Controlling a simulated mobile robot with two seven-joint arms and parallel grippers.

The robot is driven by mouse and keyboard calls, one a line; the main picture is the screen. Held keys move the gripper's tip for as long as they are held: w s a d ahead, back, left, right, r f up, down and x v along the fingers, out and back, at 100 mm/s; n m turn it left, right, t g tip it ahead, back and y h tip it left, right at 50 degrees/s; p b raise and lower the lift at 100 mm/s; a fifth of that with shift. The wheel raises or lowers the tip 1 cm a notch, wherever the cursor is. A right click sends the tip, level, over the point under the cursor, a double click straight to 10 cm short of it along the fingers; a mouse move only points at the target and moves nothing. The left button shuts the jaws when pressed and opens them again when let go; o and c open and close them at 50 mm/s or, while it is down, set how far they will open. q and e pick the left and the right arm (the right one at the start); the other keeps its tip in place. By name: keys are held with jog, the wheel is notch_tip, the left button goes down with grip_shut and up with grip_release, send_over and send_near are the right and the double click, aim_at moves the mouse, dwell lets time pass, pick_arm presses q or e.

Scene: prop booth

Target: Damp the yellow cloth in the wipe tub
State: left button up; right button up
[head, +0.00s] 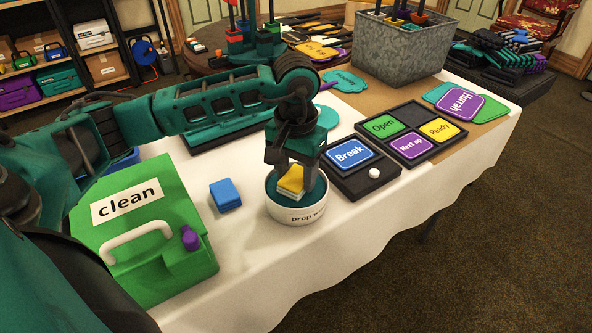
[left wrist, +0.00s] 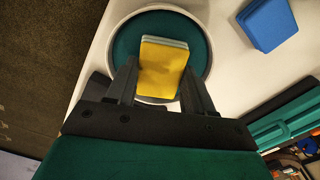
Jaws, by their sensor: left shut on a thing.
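The yellow cloth (head: 291,181) is a small folded pad with pale layers at its edge. My left gripper (head: 290,178) is shut on it, with one finger on each side. The cloth is inside the rim of the wipe tub (head: 296,211), a round white tub with a teal inside and partly hidden lettering on its front. In the left wrist view the cloth (left wrist: 163,66) shows between the fingers of the gripper (left wrist: 160,75), over the teal inside of the tub (left wrist: 203,35). Whether it touches the tub's bottom cannot be told. My right gripper is not in view.
A blue folded cloth (head: 226,195) lies left of the tub. A green box labelled "clean" (head: 150,225) stands at the left. A dark "Break" sign panel (head: 372,180) sits close right of the tub. The white table (head: 375,212) is bare along its front edge.

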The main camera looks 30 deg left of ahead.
pick_arm(q)
jog(key=shift+s+f, duration=0.15)
jog(key=shift+f, duration=0.05)
jog(key=shift+r+p, duration=0.8)
jog(key=shift+r, duration=0.55)
jog(key=shift+r+p, duration=1.15)
jog(key=shift+r, duration=1.1)
